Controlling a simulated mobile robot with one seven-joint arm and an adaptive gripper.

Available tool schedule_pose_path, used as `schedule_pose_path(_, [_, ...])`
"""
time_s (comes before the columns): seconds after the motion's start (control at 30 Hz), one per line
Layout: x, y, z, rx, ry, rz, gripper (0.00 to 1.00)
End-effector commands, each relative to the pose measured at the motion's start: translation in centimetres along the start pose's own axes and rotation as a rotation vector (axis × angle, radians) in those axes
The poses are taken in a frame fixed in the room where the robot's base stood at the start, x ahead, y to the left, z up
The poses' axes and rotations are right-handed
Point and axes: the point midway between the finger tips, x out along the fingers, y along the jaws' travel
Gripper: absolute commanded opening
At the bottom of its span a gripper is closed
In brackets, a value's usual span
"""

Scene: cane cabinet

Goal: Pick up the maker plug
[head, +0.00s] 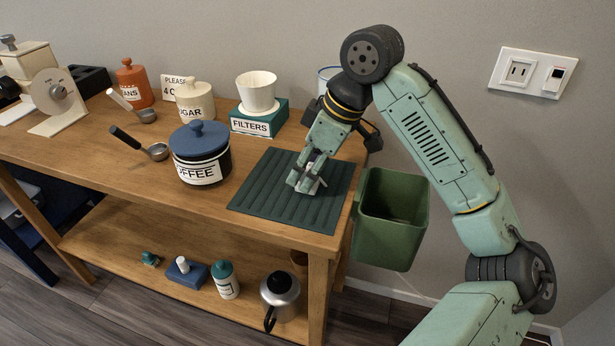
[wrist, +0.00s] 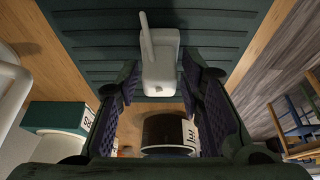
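The maker plug is a small off-white block with a thin upright piece (wrist: 160,58). It lies on the dark green ribbed mat (head: 260,197) at the right end of the wooden table. In the head view the plug (head: 313,187) is mostly hidden by my fingers. My gripper (head: 307,178) points down over the mat. In the wrist view my gripper (wrist: 160,88) has its two dark-padded fingers spread wide, with the plug between and just beyond the tips. A gap shows on both sides of the plug, so nothing is held.
The coffee canister (head: 201,160) stands left of the mat. The filters box (head: 252,124) with a white cup (head: 257,92) stands behind it. A green bin (head: 385,222) hangs at the table's right end. Scoops and a sugar jar (head: 195,103) are farther left.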

Motion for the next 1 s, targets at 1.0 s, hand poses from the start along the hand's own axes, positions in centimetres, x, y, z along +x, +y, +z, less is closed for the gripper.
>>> schedule_pose_path(1.0, [-1.3,0.1,-0.6,0.000,0.000,0.002,0.00])
